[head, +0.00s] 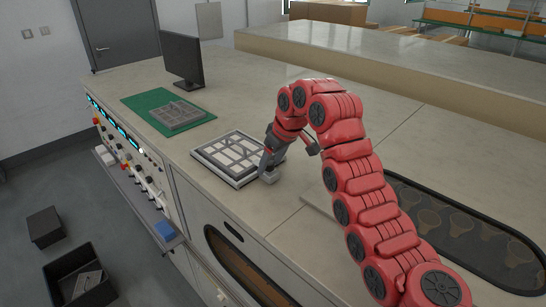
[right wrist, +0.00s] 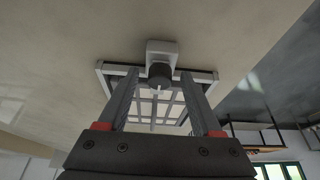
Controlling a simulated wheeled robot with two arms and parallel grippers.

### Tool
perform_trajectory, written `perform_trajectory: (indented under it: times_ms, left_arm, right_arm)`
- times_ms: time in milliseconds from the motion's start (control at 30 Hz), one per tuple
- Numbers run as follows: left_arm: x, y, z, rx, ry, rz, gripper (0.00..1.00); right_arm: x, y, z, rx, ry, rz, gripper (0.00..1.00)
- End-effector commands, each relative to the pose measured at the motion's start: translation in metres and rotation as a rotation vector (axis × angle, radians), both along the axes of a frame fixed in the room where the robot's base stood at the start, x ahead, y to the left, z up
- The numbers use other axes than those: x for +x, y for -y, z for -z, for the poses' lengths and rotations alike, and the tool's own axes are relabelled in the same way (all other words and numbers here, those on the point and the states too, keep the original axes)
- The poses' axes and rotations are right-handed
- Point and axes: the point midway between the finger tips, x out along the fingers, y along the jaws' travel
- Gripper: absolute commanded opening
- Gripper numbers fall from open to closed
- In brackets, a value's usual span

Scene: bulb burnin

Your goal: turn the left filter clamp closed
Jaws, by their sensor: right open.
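A filter frame (head: 238,155) with a pale grid lies flat on the counter; its grid (right wrist: 155,108) also shows in the right wrist view. A clamp, a light grey block (right wrist: 162,48) with a dark round knob (right wrist: 160,73), stands at the frame's edge. In the head view the clamp's grey block (head: 270,176) shows at the frame's near right side, partly hidden by my gripper. My right gripper (head: 268,165) is open over it. In the wrist view its fingers (right wrist: 159,76) stand either side of the knob, with gaps showing. My left gripper is out of view.
A green mat (head: 152,104) with a grey grid piece (head: 178,115) lies farther left, below a monitor (head: 182,58). A control panel (head: 135,160) runs along the counter's left side. A dark-rimmed window (head: 460,225) is at right. Counter between is clear.

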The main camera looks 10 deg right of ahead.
Motion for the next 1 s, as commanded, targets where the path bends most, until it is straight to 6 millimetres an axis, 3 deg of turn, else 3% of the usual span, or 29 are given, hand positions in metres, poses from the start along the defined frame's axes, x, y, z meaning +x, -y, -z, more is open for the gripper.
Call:
perform_trajectory:
  times_ms: [167, 600, 633, 700, 1000]
  left_arm:
    - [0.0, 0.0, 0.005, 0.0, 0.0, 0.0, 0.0]
    - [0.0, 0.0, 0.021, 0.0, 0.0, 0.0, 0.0]
    - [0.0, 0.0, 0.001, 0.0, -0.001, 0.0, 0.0]
    - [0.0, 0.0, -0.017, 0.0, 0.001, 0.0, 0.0]
    - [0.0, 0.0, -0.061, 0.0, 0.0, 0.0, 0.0]
  right_arm:
    - [-0.003, 0.004, -0.011, -0.001, 0.001, 0.003, 0.67]
    - [-0.028, 0.02, -0.083, -0.004, 0.004, 0.002, 0.67]
    - [-0.03, 0.023, -0.1, -0.003, 0.004, 0.004, 0.67]
    - [-0.035, 0.026, -0.114, -0.002, 0.001, 0.003, 0.67]
    - [-0.05, 0.035, -0.154, 0.0, -0.001, 0.001, 0.67]
